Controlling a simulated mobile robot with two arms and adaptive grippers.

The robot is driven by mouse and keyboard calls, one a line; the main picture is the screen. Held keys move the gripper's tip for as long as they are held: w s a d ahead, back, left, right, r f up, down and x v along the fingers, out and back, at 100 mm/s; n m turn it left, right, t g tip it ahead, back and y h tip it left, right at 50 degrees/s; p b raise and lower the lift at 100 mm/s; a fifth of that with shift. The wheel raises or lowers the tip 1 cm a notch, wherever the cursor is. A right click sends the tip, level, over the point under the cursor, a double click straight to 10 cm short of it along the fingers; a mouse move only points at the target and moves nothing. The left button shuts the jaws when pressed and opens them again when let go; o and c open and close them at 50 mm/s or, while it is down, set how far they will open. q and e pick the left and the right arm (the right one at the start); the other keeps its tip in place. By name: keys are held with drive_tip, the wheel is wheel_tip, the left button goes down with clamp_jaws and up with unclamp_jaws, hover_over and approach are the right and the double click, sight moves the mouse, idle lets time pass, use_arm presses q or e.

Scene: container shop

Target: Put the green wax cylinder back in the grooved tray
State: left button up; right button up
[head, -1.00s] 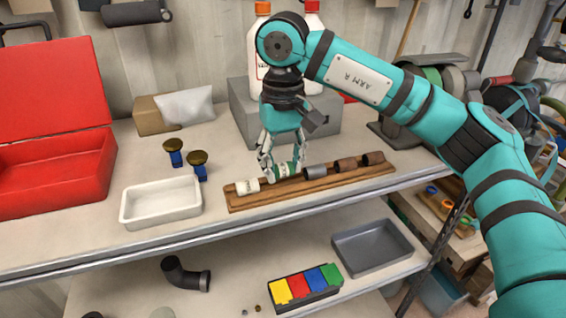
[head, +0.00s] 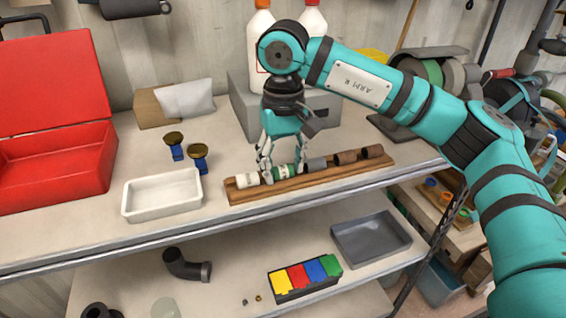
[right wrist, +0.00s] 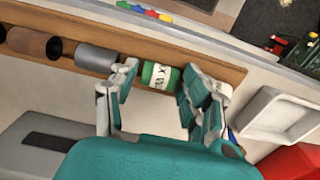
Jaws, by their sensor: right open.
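The green wax cylinder (head: 284,172), with a white label band, lies on its side in the wooden grooved tray (head: 312,184), in the row between a white cylinder and a grey one. My right gripper (head: 281,174) points down over it with its fingers apart, one on each side. In the right wrist view the open right gripper (right wrist: 162,92) straddles the green cylinder (right wrist: 158,75), with a small gap visible at the left finger. Contact at the other finger is unclear. My left gripper is not in view.
The tray also holds a white cylinder (head: 247,179), a grey one (head: 315,164) and two brown ones. A white dish (head: 162,196) and two blue-stemmed stamps stand at left, a red toolbox (head: 60,165) beyond. A grey block (head: 325,112) with bottles stands behind.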

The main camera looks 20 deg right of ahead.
sight(283, 168)
wheel_tip(283, 168, up, 5)
drive_tip(key=shift+f+b, duration=0.1)
drive_tip(key=shift+b, duration=0.6)
wheel_tip(283, 168, up, 7)
drive_tip(key=shift+s, duration=0.15)
